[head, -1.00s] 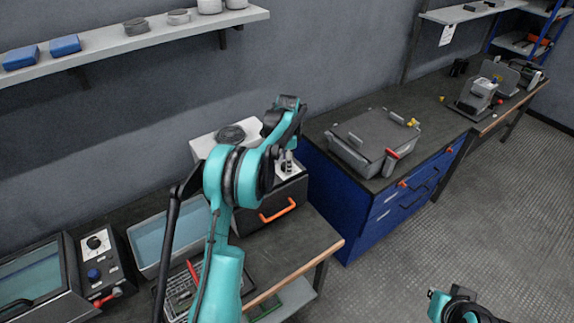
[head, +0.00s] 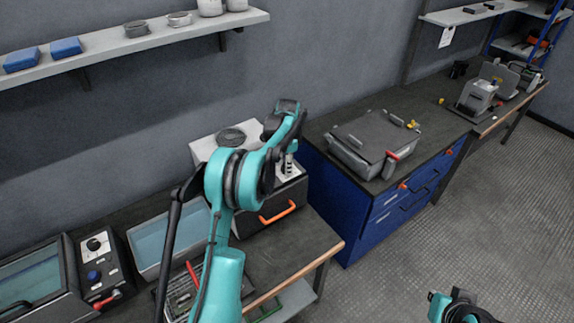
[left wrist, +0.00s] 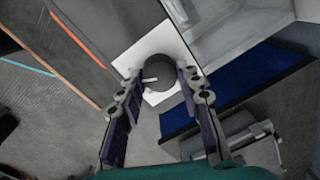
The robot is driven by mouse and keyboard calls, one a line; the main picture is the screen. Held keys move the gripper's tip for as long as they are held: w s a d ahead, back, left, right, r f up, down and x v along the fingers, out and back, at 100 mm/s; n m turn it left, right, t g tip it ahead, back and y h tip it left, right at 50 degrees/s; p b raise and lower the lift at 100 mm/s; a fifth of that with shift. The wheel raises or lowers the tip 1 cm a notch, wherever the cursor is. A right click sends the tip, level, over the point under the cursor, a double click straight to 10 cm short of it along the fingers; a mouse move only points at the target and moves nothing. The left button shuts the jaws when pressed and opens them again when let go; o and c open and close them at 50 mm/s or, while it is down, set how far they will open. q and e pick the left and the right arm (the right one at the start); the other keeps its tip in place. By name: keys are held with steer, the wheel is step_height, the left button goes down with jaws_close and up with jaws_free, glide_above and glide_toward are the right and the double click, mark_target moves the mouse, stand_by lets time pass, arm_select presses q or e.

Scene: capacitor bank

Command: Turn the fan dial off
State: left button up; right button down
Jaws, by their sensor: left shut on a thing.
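The dial (left wrist: 163,77) is a dark round knob with a white pointer mark on a white panel, seen in the left wrist view. My left gripper (left wrist: 159,72) has one finger on each side of it and is shut on it. In the head view, my left gripper (head: 289,163) reaches down to the white panel (head: 297,169) on the dark box with the orange handle (head: 278,212). There the fingers and wrist hide the dial. Part of my right arm shows at the lower right, but its fingers are not seen.
Another box with a dial (head: 97,243) and a blue knob stands at the left beside a pale blue tray (head: 165,243). A grey lidded case (head: 372,140) sits on the blue cabinet (head: 345,205) at the right. A shelf (head: 150,38) runs above. The right floor is clear.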

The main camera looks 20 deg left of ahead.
arm_select(q)
steer(key=n+p, duration=0.1)
steer(key=n, duration=0.4)
steer(key=shift+w+n, duration=0.1)
steer(key=shift+n, duration=0.2)
steer(key=n, duration=0.5)
steer(key=shift+n+g+p, duration=0.3)
stand_by(0.3)
steer(key=o, duration=1.2)
steer(key=shift+a, duration=0.1)
steer(key=shift+c, duration=0.2)
steer(key=shift+r, duration=0.1)
step_height(320, 180, up, 12)
steer(key=shift+d, duration=0.4)
steer(key=shift+w, duration=0.1)
